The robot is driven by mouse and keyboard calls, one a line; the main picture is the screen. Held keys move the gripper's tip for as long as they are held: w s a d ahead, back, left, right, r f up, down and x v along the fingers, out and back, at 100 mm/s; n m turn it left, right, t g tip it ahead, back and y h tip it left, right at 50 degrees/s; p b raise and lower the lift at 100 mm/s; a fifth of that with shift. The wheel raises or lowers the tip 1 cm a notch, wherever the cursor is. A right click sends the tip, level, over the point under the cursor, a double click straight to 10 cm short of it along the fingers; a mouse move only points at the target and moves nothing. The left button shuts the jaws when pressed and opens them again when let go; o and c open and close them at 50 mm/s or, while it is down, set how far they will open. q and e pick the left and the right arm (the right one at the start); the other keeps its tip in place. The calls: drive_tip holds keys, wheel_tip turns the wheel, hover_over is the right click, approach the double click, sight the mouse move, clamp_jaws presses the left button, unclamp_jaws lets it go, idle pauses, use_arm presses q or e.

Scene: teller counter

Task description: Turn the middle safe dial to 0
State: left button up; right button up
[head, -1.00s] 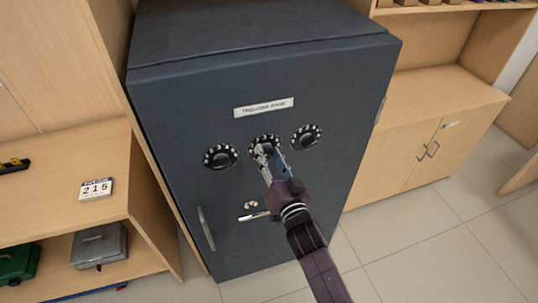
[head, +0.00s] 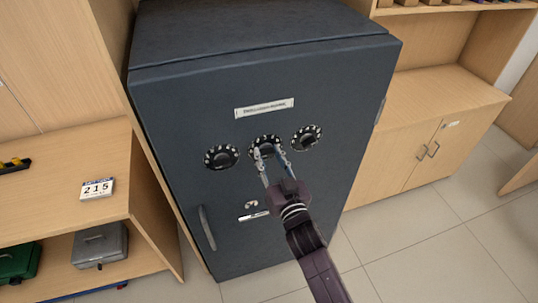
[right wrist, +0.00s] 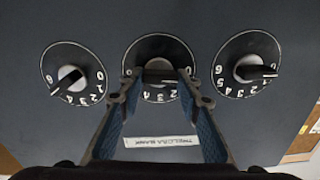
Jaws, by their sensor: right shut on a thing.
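The middle safe dial (head: 264,138) is a black dial with white digits, in the row of three on the dark safe door (head: 330,190). My right gripper (head: 269,154) reaches up to it and is shut on its knob, one finger on each side. In the right wrist view, the middle dial (right wrist: 159,46) appears upside down, with the knob between the fingers (right wrist: 160,80). The fingers cover part of its digits, so its reading is unclear. My left gripper is not in view.
The left dial (head: 221,157) and right dial (head: 306,138) sit close on either side. Below are a keyhole plate (head: 251,204) and a door handle (head: 207,228). A label (head: 264,108) is above.

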drive_tip(key=shift+n, duration=0.5)
drive_tip(key=o, duration=1.2)
drive_tip(key=shift+c, duration=0.2)
drive_tip(key=shift+s, duration=0.1)
drive_tip(key=v, duration=1.2)
